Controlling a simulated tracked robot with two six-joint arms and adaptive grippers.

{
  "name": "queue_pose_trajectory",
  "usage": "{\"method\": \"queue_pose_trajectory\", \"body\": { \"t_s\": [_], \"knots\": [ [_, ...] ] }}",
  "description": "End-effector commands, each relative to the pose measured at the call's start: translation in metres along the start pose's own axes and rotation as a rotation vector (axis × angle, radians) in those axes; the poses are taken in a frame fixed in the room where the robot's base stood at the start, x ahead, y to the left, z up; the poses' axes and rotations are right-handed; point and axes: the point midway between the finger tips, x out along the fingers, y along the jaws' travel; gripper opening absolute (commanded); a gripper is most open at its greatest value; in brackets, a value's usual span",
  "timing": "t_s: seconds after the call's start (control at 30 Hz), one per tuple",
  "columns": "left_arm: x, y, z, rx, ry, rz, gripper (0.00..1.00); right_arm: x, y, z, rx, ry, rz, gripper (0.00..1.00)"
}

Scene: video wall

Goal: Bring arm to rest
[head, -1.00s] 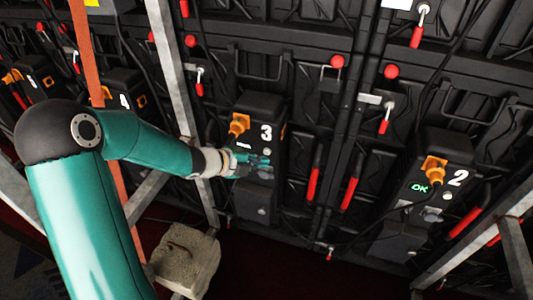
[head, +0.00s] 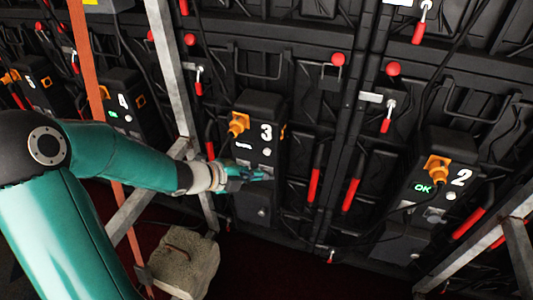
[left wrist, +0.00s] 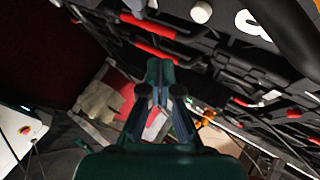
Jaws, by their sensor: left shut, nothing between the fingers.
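My left arm comes in from the left in the head view. Its gripper (head: 246,175) is in front of the lower part of the black box numbered 3 (head: 268,112), and I cannot tell whether it touches the box. The gripper is shut and empty; its teal fingers also show in the left wrist view (left wrist: 160,75). My right gripper is not in view.
Box 2 (head: 440,172) stands at the right with a green OK display and an orange plug. Box 4 (head: 122,92) is at the left. Grey metal struts (head: 172,70) and an orange strap (head: 88,60) stand near my arm. A stone-like weight (head: 185,262) lies below.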

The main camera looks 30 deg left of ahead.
Motion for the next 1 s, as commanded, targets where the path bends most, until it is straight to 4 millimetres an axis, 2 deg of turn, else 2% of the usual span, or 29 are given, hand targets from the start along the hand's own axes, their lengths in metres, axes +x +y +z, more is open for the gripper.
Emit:
{"method": "queue_pose_trajectory", "body": {
  "t_s": [0.37, 0.47, 0.57, 0.67, 0.77, 0.87, 0.9, 1.0],
  "knots": [
    [0.0, 0.0, 0.0, 0.001, 0.001, 0.0, 0.0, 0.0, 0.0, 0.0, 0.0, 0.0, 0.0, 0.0],
    [0.005, -0.001, -0.007, 0.006, 0.019, 0.002, 0.0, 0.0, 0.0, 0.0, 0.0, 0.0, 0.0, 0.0],
    [0.022, 0.01, -0.027, 0.002, 0.076, 0.03, 0.0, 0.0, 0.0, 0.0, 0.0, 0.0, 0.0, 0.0],
    [0.049, 0.036, -0.061, -0.033, 0.165, 0.09, 0.0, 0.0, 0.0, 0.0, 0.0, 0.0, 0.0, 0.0],
    [0.08, 0.079, -0.106, -0.175, 0.237, 0.194, 0.0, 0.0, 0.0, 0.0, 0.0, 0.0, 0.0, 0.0],
    [0.102, 0.136, -0.151, -0.467, 0.232, 0.362, 0.0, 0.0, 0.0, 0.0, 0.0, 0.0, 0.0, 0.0],
    [0.105, 0.162, -0.168, -0.607, 0.199, 0.443, 0.0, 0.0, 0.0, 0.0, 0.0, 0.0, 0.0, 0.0],
    [0.104, 0.218, -0.195, -0.942, 0.056, 0.616, 0.0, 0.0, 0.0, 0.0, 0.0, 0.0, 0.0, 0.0]
  ]
}}
